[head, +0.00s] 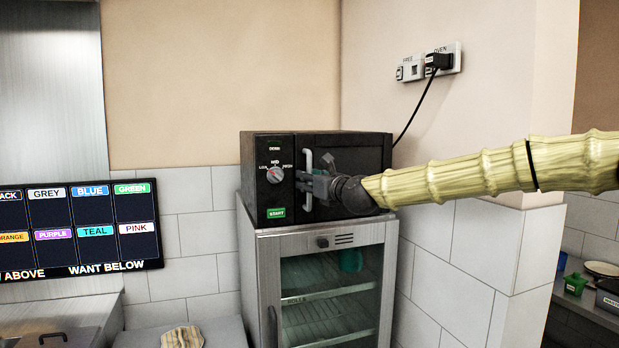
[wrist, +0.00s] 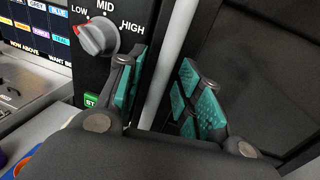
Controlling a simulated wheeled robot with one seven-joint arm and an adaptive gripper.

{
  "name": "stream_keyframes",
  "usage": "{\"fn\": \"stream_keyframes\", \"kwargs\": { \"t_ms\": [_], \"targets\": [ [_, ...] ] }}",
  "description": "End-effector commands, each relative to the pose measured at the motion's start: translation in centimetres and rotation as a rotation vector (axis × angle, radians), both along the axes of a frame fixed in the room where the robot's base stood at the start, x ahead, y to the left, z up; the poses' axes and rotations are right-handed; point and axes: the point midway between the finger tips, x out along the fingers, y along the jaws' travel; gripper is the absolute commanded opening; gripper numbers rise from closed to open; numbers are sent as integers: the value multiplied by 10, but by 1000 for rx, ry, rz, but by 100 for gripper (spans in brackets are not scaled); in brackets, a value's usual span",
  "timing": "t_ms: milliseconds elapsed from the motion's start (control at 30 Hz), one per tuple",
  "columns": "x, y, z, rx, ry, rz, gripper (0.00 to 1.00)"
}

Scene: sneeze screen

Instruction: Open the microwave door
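The black microwave (head: 268,150) stands on top of a glass-fronted cabinet. Its dark door (head: 365,152) looks shut in the head view. A light grey vertical handle (head: 308,163) runs down the door's left side. In the wrist view the handle (wrist: 168,70) passes between the two teal-padded fingers of my gripper (wrist: 162,82). The fingers are apart, one on each side of the bar, with a gap showing; firm contact cannot be made out. In the head view my gripper (head: 314,187) is at the handle's lower half, and my arm hides part of the door.
The control panel has a dial (head: 275,175) and a green START button (head: 276,213) left of the handle. The cabinet (head: 262,260) below has a glass door. A cord runs from the microwave to a wall outlet (head: 438,61). A wall is close on the right.

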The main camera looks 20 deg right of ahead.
Motion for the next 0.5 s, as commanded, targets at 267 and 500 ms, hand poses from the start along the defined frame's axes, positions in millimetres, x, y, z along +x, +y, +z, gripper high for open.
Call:
{"fn": "stream_keyframes", "kwargs": {
  "t_ms": [267,500],
  "targets": [
    [2,1,-1,0,0,1,35],
    [2,1,-1,0,0,0,4]
  ]
}}
